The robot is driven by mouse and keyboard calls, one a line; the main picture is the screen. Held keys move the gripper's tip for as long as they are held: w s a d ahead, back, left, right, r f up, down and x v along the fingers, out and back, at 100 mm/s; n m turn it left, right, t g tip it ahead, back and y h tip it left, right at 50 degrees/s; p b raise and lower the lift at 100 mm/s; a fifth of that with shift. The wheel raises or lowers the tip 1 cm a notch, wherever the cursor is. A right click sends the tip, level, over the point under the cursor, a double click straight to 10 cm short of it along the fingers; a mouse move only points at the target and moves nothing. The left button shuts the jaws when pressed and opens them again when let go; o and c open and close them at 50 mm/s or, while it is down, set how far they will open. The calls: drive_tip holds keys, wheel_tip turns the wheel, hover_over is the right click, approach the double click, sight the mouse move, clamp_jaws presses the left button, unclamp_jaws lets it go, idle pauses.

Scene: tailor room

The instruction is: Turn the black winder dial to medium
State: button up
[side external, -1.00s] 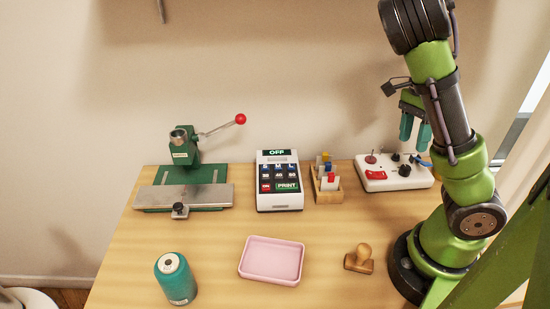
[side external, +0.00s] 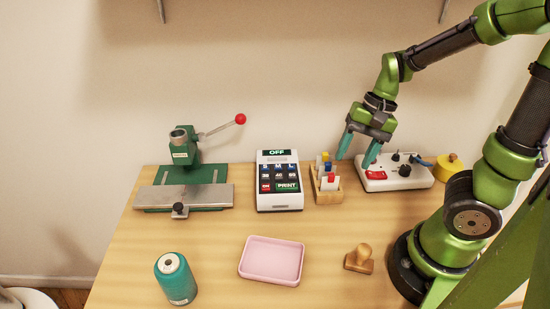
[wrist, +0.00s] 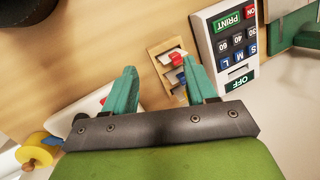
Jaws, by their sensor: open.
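The white winder box (side external: 392,184) sits at the back right of the table, with a red rocker switch (side external: 376,175) and several dark knobs on top. One black dial (side external: 404,170) is near its front middle; its setting is too small to read. My gripper (side external: 353,162) is open and empty, above the gap between the box's left end and the wooden holder. In the wrist view my gripper's teal fingers (wrist: 158,66) are apart, with a corner of the white box (wrist: 92,103) at the left.
A wooden holder (side external: 328,196) with coloured pieces stands left of the box, beside a label printer (side external: 279,184). A yellow round thing (side external: 447,166) is right of the box. A pink tray (side external: 271,262), wooden stamp (side external: 359,259) and teal thread cone (side external: 175,280) are in front.

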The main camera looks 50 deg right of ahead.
drive_tip(key=a+r+n+t+h, duration=0.1)
drive_tip(key=a+r+n+t, duration=0.3)
drive_tip(key=a+r+n, duration=0.2)
drive_tip(key=shift+a+r, duration=1.05)
drive_tip(key=shift+r, duration=0.3)
drive_tip(key=shift+w, duration=0.1)
